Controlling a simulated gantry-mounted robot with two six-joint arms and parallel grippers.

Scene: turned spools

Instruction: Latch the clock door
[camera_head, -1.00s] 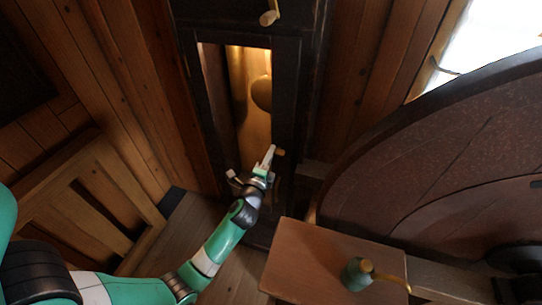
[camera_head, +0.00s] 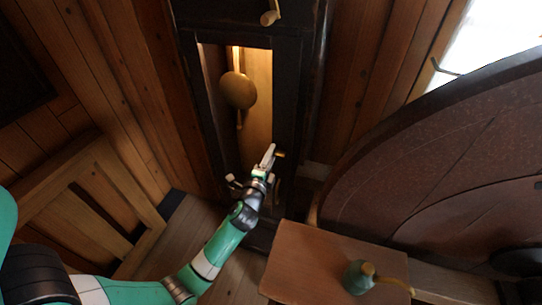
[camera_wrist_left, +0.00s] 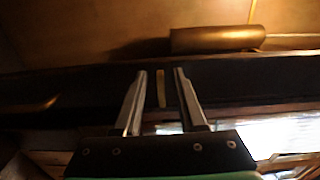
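The clock door (camera_head: 286,90) is a dark frame around a tall lit opening and looks about flush with the dark case; any narrow gap is too dark to tell. A small brass latch piece (camera_head: 281,155) sits at the door's right edge, low down. My left gripper (camera_head: 269,157) is right beside it. In the left wrist view my left gripper (camera_wrist_left: 160,75) has its fingers apart, with a narrow brass strip (camera_wrist_left: 161,88), apparently the latch, between them against the dark frame. I see clear gaps on both sides of the strip. My right gripper is not in view.
A brass pendulum bob (camera_head: 238,90) hangs inside the case. A brass handle (camera_head: 270,17) sticks out above. A wooden box (camera_head: 310,257) carrying a green knob-like object (camera_head: 357,278) stands at lower right, beside a large round stone (camera_head: 440,165). A wooden railing (camera_head: 95,225) stands at left.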

